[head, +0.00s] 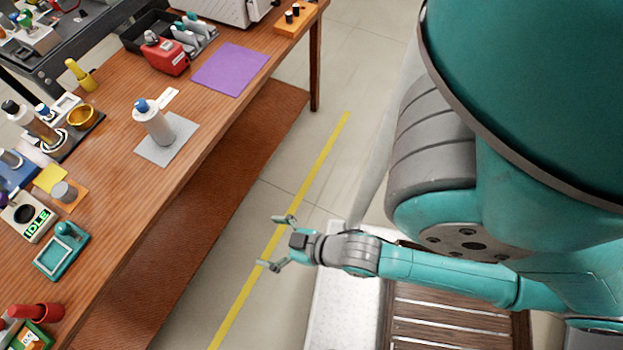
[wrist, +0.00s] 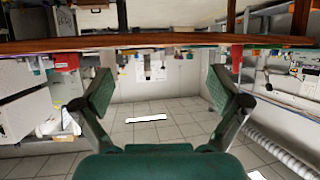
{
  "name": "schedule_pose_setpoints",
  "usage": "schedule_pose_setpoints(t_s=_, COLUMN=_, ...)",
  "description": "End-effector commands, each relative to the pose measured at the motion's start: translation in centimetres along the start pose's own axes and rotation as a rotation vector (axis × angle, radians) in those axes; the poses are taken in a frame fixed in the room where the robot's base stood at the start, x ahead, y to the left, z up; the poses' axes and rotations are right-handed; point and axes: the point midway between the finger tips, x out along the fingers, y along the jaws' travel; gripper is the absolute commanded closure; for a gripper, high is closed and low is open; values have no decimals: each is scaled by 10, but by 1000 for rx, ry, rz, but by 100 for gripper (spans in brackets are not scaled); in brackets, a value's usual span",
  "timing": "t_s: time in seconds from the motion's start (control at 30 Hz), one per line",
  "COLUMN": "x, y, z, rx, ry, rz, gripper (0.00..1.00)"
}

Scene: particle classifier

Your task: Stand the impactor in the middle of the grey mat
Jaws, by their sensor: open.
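A light grey cylinder with a blue top (head: 153,122), which I take to be the impactor, stands upright on the grey mat (head: 181,131) on the wooden bench. Its base looks near the mat's middle. A white tag lies behind it. My gripper (head: 272,242) is open and empty, out over the floor to the right of the bench, well apart from the cylinder.
The wooden bench (head: 120,205) has a purple mat (head: 230,69) and a red device (head: 165,54) farther back. A yellow bowl (head: 82,117), a device reading IDLE (head: 28,217) and a teal tray (head: 62,250) crowd the left. Floor between bench and my base is clear.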

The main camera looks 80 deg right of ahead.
Motion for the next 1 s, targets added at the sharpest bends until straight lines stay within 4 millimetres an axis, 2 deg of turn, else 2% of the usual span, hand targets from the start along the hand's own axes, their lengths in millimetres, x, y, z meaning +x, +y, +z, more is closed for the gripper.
schedule_pose_setpoints(t_s=0.03, x=-20, y=-2, z=0, rx=-5, ry=14, rz=-11, gripper=2)
schedule_pose_setpoints(t_s=0.2, x=-78, y=-8, z=-17, rx=-20, ry=90, rz=-42, gripper=2)
schedule_pose_setpoints(t_s=0.3, x=-104, y=-9, z=-28, rx=-25, ry=130, rz=-58, gripper=2)
schedule_pose_setpoints(t_s=0.4, x=-122, y=-10, z=-38, rx=-29, ry=159, rz=-68, gripper=2)
schedule_pose_setpoints(t_s=0.6, x=-136, y=-10, z=-46, rx=-31, ry=183, rz=-76, gripper=2)
schedule_pose_setpoints(t_s=1.0, x=-136, y=-10, z=-47, rx=-31, ry=184, rz=-76, gripper=2)
